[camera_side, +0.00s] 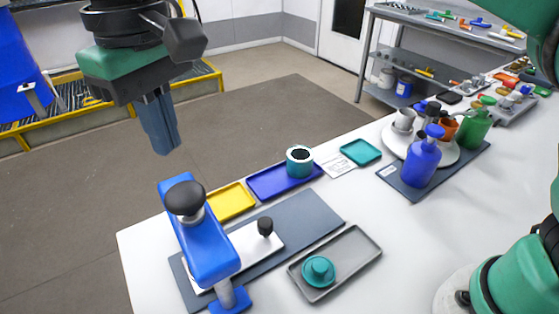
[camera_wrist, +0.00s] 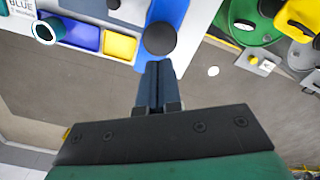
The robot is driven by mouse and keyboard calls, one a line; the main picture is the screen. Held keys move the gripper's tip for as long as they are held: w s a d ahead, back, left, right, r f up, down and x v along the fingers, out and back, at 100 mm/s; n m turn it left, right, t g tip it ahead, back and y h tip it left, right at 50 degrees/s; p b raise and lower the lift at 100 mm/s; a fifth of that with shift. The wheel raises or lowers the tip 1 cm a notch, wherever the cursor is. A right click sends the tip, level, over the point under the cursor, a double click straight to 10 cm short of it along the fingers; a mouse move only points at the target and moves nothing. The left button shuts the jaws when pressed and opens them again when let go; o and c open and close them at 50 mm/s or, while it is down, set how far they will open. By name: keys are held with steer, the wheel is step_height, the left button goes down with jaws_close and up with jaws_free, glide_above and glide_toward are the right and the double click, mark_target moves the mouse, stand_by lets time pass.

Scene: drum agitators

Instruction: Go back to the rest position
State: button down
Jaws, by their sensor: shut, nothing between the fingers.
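My gripper (camera_side: 160,125) hangs in the upper left of the side view, above the floor beyond the table's far left edge. Its dark fingers are together with nothing between them. In the wrist view the shut fingers (camera_wrist: 157,85) point towards the table edge. A blue press-like device (camera_side: 200,240) with a black knob (camera_side: 185,198) stands on the table below and to the right of my gripper, apart from it. The blue device also shows in the wrist view (camera_wrist: 170,12).
A yellow tray (camera_side: 232,201), a blue tray (camera_side: 270,182) holding a teal-and-white cylinder (camera_side: 299,160), and a grey tray (camera_side: 358,246) with a teal lidded part (camera_side: 318,270) lie on the table. Blue (camera_side: 422,160) and green bottles (camera_side: 474,128) stand right. Yellow railing (camera_side: 110,115) is behind my gripper.

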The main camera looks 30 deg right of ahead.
steer(key=shift+r, duration=0.2)
steer(key=shift+d, duration=0.2)
steer(key=d+f+m+t+y, duration=0.1)
steer(key=d+f+m+t, duration=0.1)
steer(key=d, duration=0.9)
steer(key=d+f+m+t, duration=0.2)
steer(key=d+f+t, duration=0.1)
steer(key=d, duration=0.7)
steer(key=s+d+f+m+t+h, duration=0.1)
steer(key=s+d+f+m+t, duration=0.1)
steer(key=s+d+f, duration=0.2)
steer(key=shift+d+f, duration=0.65)
steer(key=shift+d, duration=0.4)
